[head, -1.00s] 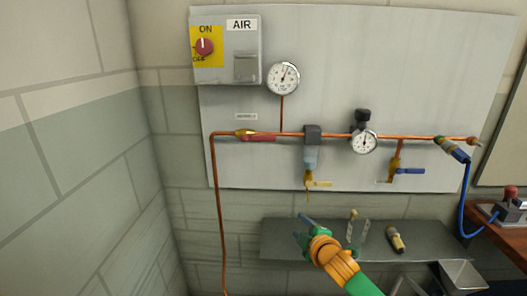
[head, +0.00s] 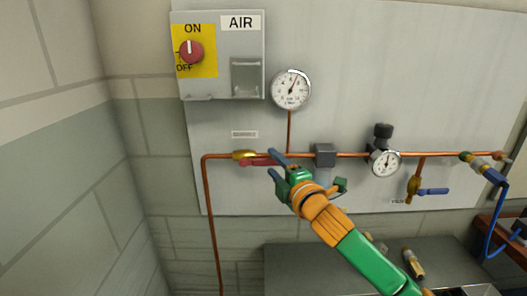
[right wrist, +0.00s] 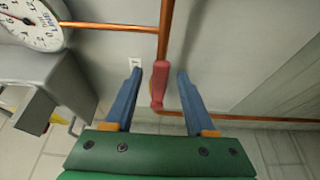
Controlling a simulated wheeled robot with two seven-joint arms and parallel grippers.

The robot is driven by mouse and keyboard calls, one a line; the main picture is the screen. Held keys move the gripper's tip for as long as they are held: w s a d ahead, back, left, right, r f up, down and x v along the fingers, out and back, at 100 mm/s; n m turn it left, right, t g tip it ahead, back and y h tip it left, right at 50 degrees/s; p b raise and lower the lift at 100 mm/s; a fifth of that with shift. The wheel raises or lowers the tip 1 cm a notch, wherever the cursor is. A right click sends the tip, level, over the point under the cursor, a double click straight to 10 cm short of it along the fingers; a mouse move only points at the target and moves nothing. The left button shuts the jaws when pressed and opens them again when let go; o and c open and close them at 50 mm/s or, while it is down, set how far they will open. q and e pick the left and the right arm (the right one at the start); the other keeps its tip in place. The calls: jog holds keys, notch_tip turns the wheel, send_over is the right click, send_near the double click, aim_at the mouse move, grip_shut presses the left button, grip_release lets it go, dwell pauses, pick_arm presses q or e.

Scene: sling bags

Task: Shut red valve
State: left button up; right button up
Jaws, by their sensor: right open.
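The red valve has a long red lever (head: 259,162) beside a brass body (head: 243,155) on the horizontal copper pipe, and the lever lies along the pipe. In the right wrist view the red lever (right wrist: 159,82) stands between my two blue fingers, with a gap on each side. My right gripper (head: 274,163) is open at the lever's right end, and its fingers also show in the right wrist view (right wrist: 160,75). Part of the lever's right end is hidden by a finger in the head view. My left gripper is out of view.
A pressure gauge (head: 291,88) and the AIR switch box (head: 249,55) sit above the pipe. A grey block (head: 325,155), a second gauge (head: 385,163) and a blue-handled valve (head: 432,191) lie to the right. A grey shelf (head: 315,262) is below.

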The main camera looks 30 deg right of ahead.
aim_at(271, 160)
jog(key=w, duration=0.1)
jog(key=w+p, duration=0.1)
jog(key=w, duration=0.3)
jog(key=shift+w+d+f, duration=0.1)
jog(key=shift+w+d, duration=0.05)
jog(key=shift+d, duration=0.25)
jog(key=shift+s, duration=0.25)
jog(key=shift+c, duration=0.6)
jog(key=c, duration=0.7)
grip_shut()
jog(key=shift+r, duration=0.25)
